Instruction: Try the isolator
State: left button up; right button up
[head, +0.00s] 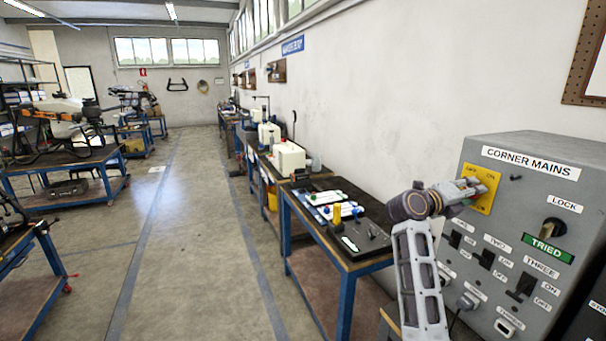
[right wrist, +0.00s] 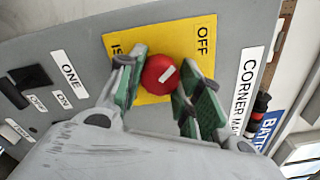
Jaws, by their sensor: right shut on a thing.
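The isolator is a round red knob (right wrist: 158,74) with a white mark on a yellow plate (right wrist: 191,35), in the right wrist view. The word OFF shows on the plate; other lettering is partly hidden by a finger. In the head view the yellow plate (head: 486,198) is at the upper left of the grey CORNER MAINS box (head: 480,144). My right gripper (head: 476,188) is shut on the red knob, with one green-padded finger on each side, as the right wrist view shows (right wrist: 160,80). In the head view the gripper hides the knob. My left gripper is out of view.
The box also carries black switches (head: 487,259), a lock fitting (head: 553,227), a green TRIED label (head: 548,248) and a socket (head: 504,327). A bench (head: 375,262) with tools stands left of it along the wall. The floor aisle (head: 190,240) is clear.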

jog(key=shift+f, duration=0.1)
dwell(0.4)
jog(key=o, duration=1.4)
jog(key=shift+a, duration=0.1)
jog(key=v, duration=0.7)
jog(key=shift+s+a, duration=0.2)
jog(key=shift+a, duration=0.15)
jog(key=shift+r, duration=0.2)
